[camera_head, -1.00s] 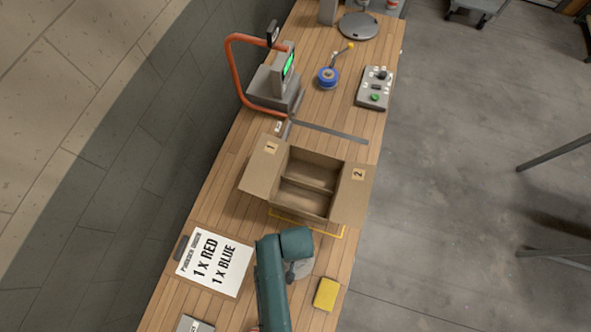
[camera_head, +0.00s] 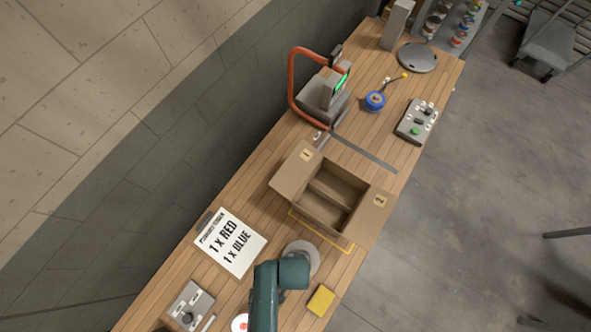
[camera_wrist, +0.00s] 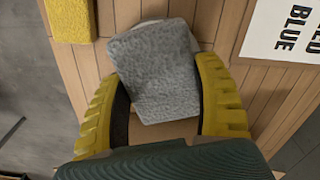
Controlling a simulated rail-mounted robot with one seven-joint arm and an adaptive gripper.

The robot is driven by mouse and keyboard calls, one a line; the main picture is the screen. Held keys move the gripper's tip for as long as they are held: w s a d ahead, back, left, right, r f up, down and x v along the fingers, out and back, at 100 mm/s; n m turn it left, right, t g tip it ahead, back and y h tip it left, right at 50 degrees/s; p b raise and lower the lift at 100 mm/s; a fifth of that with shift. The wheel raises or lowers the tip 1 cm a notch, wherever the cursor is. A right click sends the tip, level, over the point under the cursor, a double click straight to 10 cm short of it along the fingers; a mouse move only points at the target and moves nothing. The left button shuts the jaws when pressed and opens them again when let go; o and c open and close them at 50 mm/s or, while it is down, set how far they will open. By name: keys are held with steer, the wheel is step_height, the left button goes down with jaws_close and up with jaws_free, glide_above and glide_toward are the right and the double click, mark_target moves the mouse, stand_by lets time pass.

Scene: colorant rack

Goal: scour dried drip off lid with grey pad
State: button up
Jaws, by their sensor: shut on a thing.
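My gripper (camera_wrist: 160,58) shows in the wrist view with its yellow ribbed fingers on both sides of a grey, rough-textured pad (camera_wrist: 165,88). It is shut on the pad. A pale rim shows just behind the pad's far edge. In the head view my arm hides the gripper and pad, and a round grey disc (camera_head: 303,252) shows partly beyond the arm. A round white thing with a red mark (camera_head: 240,322) is cut off beside my arm at the bottom edge. I cannot tell for certain which round piece is the lid.
A yellow sponge (camera_head: 320,301) lies right of my arm, and a printed order sheet (camera_head: 231,242) lies left. An open divided carton (camera_head: 290,176) stands beyond. A grey box with fittings (camera_head: 190,306) is at the lower left.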

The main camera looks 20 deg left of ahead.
steer(key=shift+r, duration=2.6)
